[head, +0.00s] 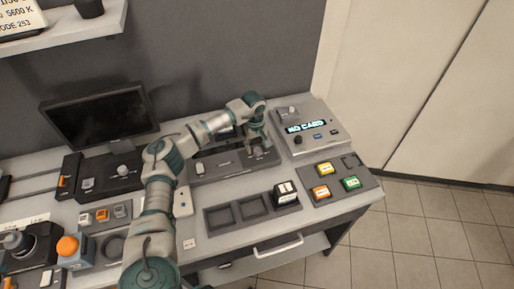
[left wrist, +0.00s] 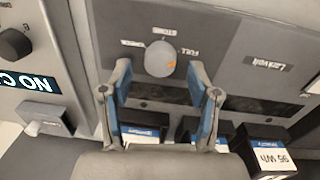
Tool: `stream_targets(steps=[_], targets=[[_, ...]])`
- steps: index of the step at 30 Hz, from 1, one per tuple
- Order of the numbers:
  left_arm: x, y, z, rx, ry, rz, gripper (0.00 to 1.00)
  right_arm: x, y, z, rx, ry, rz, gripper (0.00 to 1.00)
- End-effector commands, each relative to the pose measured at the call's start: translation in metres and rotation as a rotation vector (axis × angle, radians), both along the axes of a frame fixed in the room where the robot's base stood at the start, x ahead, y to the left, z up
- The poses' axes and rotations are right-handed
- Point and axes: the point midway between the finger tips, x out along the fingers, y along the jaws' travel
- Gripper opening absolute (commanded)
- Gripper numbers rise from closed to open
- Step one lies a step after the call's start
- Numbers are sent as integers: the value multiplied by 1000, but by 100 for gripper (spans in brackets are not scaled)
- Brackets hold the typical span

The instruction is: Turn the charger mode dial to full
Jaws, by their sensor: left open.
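The grey charger (head: 207,168) stands on the bench; its face (left wrist: 222,30) fills the upper part of the left wrist view, seen upside down. Its round pale mode dial (left wrist: 160,59) has a small orange mark at its lower right edge in that view. Printed labels surround it, with FULL (left wrist: 190,52) to its right; I cannot tell for sure which label the dial points to. My left gripper (left wrist: 159,78) is open, with its blue-padded fingers on either side of the dial; contact cannot be told. In the head view the gripper (head: 258,143) hides the dial. My right gripper is not in view.
Batteries with blue and white labels (left wrist: 270,157) lie close by the fingers. A card reader showing NO CARD (head: 305,127) stands right of the charger. A tray with coloured blocks (head: 338,184), a monitor (head: 103,115) and empty slots (head: 219,217) are around.

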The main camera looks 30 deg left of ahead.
Motion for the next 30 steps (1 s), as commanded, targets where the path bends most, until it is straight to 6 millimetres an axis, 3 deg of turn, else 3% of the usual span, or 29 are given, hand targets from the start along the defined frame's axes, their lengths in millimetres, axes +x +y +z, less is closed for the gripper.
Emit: stream_targets(steps=[6,13,18,30], targets=[[0,3,51,-1,-5,0,61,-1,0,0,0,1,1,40],[-2,6,89,-1,-2,0,61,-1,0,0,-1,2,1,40],[-2,6,98,-1,0,-1,61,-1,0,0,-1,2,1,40],[-3,6,99,-1,0,0,61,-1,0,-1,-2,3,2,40]])
